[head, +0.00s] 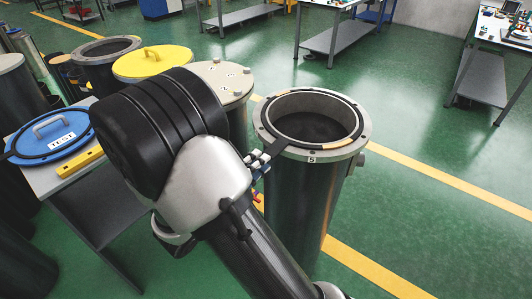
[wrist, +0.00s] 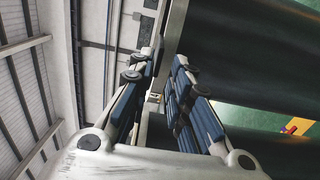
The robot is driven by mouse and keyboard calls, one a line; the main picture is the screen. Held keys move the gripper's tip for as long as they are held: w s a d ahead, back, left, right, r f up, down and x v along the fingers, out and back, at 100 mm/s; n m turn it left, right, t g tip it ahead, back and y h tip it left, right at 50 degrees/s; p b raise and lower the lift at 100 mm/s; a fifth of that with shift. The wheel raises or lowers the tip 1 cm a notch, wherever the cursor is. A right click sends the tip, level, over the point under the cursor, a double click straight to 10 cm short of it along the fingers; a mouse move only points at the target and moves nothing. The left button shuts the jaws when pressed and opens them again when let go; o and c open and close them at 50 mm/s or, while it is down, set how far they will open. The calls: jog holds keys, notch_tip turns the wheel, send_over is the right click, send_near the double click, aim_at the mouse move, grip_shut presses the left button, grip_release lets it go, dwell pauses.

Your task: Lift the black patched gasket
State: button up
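The black gasket (head: 364,118) is a ring with tan patches (head: 324,144) at its front right. In the head view it lies flat on the grey flange (head: 262,132) of the dark cylinder marked 5 (head: 312,205). My gripper (head: 272,152) is at the left front of this flange, with its fingertips by the gasket's edge. In the wrist view the blue-padded fingers (wrist: 166,58) stand apart, with a gap between their tips and a grey edge showing beyond. Whether the fingers touch the gasket cannot be told. My arm hides part of the fingers in the head view.
A yellow lid (head: 140,66) and a grey lid (head: 222,80) cover cylinders behind my arm. A blue TEST lid (head: 50,135) and a yellow bar (head: 80,161) lie on a table at left. Green floor to the right is clear; workbenches (head: 485,78) stand farther back.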

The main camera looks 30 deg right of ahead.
jog(key=shift+b+x, duration=0.7)
jog(key=shift+x, duration=0.85)
jog(key=shift+f, duration=0.1)
grip_shut()
jog(key=shift+r+p, duration=0.75)
jog(key=shift+r, duration=0.65)
jog(key=p, duration=0.1)
send_near(264, 151)
jog(key=s+a+r, duration=0.3)
jog(key=a+r, duration=0.2)
jog(key=r, duration=0.2)
